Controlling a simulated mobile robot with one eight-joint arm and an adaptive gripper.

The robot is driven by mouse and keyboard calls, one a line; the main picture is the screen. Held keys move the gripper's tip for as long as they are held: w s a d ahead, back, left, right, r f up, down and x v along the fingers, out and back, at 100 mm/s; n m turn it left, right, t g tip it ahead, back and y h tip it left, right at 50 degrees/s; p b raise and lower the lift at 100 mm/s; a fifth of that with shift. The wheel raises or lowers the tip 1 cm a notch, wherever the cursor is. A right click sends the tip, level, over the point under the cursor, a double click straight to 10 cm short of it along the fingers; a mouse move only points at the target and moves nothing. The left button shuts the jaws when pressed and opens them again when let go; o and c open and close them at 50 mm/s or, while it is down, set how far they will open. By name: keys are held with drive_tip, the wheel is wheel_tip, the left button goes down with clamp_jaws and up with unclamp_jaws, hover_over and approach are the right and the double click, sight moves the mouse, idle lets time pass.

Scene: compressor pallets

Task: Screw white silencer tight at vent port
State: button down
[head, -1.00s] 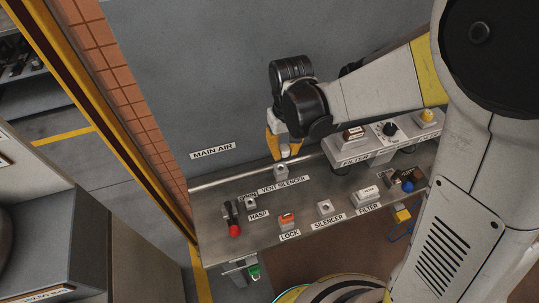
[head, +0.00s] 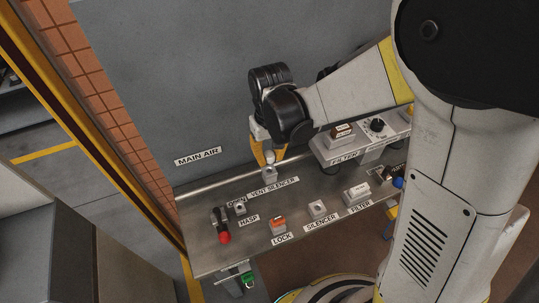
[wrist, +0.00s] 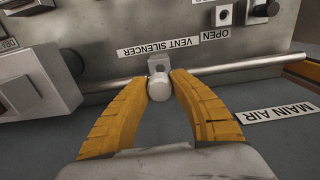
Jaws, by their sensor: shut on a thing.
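The white silencer (wrist: 161,88) is a rounded piece between the tips of my gripper's yellow fingers (wrist: 160,86) in the wrist view. My gripper (head: 268,152) is shut on it and points down in the head view. The vent port (head: 269,174) is a small grey block by the VENT SILENCER label; it also shows in the wrist view (wrist: 158,64), right behind the silencer. The silencer is just above the port and lined up with it. I cannot tell whether it touches or is threaded in.
On the metal bench (head: 210,254) stand a red-knobbed lever (head: 224,236), an orange-topped lock block (head: 278,223), a silencer holder (head: 318,208) and a white filter block (head: 357,190). A raised filter box (head: 343,141) stands close right of my gripper. A rail runs behind the port.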

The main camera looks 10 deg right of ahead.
sight(269, 173)
drive_tip(key=shift+f+b, duration=0.95)
drive_tip(key=shift+f, duration=0.6)
drive_tip(key=shift+f+b, duration=1)
drive_tip(key=shift+b, duration=0.05)
idle(0.5)
drive_tip(key=c, duration=1.2)
unclamp_jaws()
wheel_tip(269, 173, up, 12)
drive_tip(key=shift+r, duration=0.1)
